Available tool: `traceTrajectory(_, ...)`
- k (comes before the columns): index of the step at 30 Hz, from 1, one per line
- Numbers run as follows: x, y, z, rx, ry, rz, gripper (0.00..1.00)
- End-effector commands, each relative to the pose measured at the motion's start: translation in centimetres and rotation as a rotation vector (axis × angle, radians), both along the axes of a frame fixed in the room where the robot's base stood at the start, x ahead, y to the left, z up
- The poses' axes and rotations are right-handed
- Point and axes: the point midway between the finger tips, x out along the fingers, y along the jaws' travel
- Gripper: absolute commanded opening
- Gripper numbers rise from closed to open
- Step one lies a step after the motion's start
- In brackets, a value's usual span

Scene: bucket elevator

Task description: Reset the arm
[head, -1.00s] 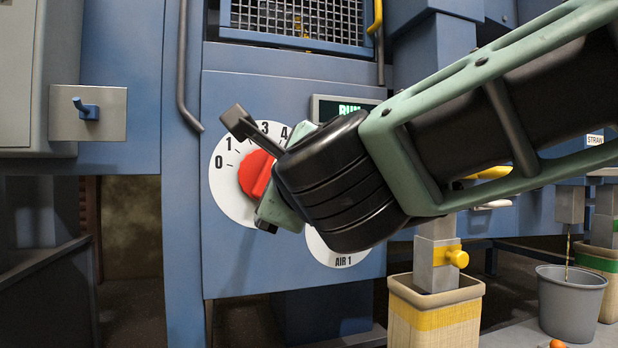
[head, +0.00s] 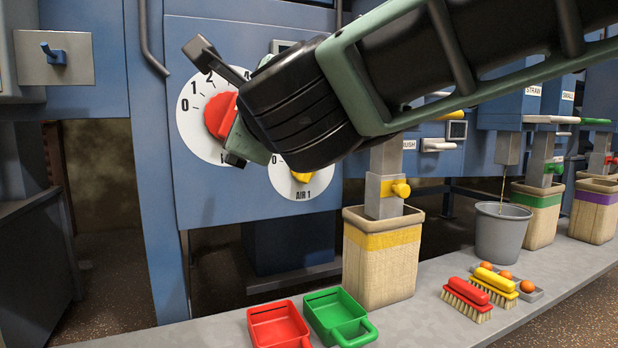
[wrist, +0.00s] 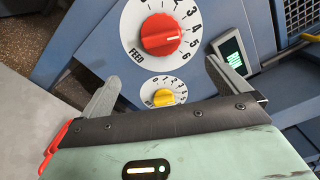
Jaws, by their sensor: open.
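My gripper (head: 220,105) is open and empty in front of the blue panel. In the wrist view its two fingers (wrist: 165,82) stand wide apart. The red FEED knob (head: 220,115) sits on a white numbered dial, partly hidden by my gripper in the head view. My arm reaches in from the upper right.
A grey bench carries a red scoop (head: 278,325), a green scoop (head: 340,315), brushes (head: 468,298), a yellow-banded basket (head: 380,265) and a grey bucket (head: 500,238). A lever box (head: 55,58) is at upper left. A lit display (wrist: 232,55) is beside the dial.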

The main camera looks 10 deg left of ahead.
Motion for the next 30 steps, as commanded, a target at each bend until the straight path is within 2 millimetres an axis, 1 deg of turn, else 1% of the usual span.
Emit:
traceTrajectory(2,-0.5,-0.1,-0.5,-0.090,-0.020,0.043,1.00)
traceTrajectory(5,-2.0,-0.6,-2.8,-0.333,-0.070,0.169,1.00)
traceTrajectory(8,-4.8,-2.8,-7.3,-0.685,-0.128,0.371,1.00)
traceTrajectory(9,-6.2,-4.2,-9.5,-0.830,-0.148,0.464,1.00)
traceTrajectory(11,-8.3,-6.8,-12.6,-1.023,-0.168,0.603,1.00)
traceTrajectory(12,-9.6,-8.7,-14.4,-1.135,-0.176,0.692,1.00)
traceTrajectory(14,-11.7,-11.7,-16.9,-1.287,-0.182,0.829,1.00)
traceTrajectory(15,-13.1,-13.9,-18.3,-1.378,-0.182,0.921,1.00)
traceTrajectory(17,-15.1,-17.4,-20.1,-1.500,-0.176,1.061,1.00)
traceTrajectory(18,-16.6,-19.7,-21.1,-1.572,-0.169,1.157,1.00)
traceTrajectory(20,-18.7,-23.4,-22.2,-1.666,-0.153,1.306,1.00)
traceTrajectory(21,-20.2,-25.9,-22.8,-1.719,-0.139,1.408,1.00)
traceTrajectory(23,-22.4,-29.7,-23.3,-1.786,-0.113,1.566,1.00)
traceTrajectory(24,-22.8,-30.3,-21.6,-1.799,-0.114,1.603,1.00)
traceTrajectory(25,-22.6,-29.9,-20.2,-1.794,-0.119,1.592,1.00)
traceTrajectory(30,-22.5,-29.8,-14.7,-1.792,-0.120,1.587,1.00)
